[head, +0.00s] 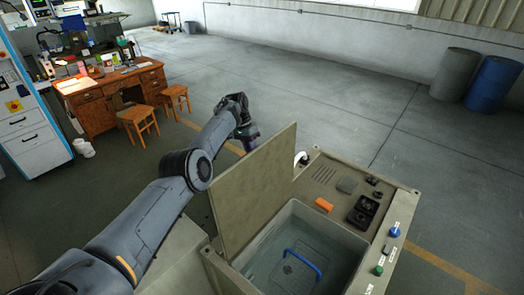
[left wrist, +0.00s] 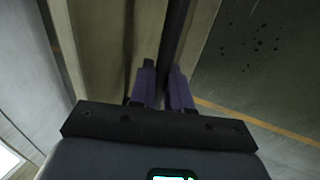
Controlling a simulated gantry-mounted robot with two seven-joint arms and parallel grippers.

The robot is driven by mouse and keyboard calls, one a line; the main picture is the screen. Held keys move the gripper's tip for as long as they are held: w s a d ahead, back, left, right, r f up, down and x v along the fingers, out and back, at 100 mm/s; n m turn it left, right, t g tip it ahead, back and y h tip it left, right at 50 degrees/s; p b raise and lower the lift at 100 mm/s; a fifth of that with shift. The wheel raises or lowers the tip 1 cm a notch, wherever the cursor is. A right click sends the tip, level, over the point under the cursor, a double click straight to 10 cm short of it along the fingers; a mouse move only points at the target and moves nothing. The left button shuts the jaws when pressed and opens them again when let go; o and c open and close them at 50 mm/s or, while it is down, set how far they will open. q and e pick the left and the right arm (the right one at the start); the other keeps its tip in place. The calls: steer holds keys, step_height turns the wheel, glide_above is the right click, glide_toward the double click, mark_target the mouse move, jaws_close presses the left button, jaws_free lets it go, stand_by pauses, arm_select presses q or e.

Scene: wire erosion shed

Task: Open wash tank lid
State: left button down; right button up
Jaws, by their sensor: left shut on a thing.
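The wash tank (head: 222,268) stands at the lower middle of the head view, a beige box with a metal basin. Its flat beige lid (head: 245,195) is swung up steeply on the left side, leaving the basin open. A basket with a blue handle (head: 304,262) sits inside the basin. My left gripper (head: 251,144) is at the lid's far upper edge, its fingers partly hidden there. In the left wrist view, its purple fingers (left wrist: 163,78) are closed around a dark bar (left wrist: 174,35) alongside the beige panel, apparently the lid's handle. My right gripper is out of view.
The tank's top panel carries an orange block (head: 323,204), a dark switch box (head: 362,211) and blue and green knobs. A wooden desk (head: 112,98) with stools stands at the back left. Two drums (head: 494,84) stand at the far right. The floor behind the tank is clear.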

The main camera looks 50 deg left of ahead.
arm_select(q)
steer(key=shift+s+d+f, duration=0.15)
steer(key=shift+s+f, duration=0.05)
steer(key=shift+f, duration=0.3)
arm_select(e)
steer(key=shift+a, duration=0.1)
arm_select(q)
steer(key=c, duration=1.4)
jaws_free()
steer(key=shift+o, duration=1.2)
steer(key=shift+s+d+f, duration=0.2)
steer(key=shift+s+f, duration=0.1)
steer(key=shift+o, duration=0.3)
steer(key=shift+w+a+r, duration=0.15)
steer(key=shift+r, duration=0.15)
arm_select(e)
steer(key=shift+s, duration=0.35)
arm_select(q)
steer(key=shift+r, duration=0.1)
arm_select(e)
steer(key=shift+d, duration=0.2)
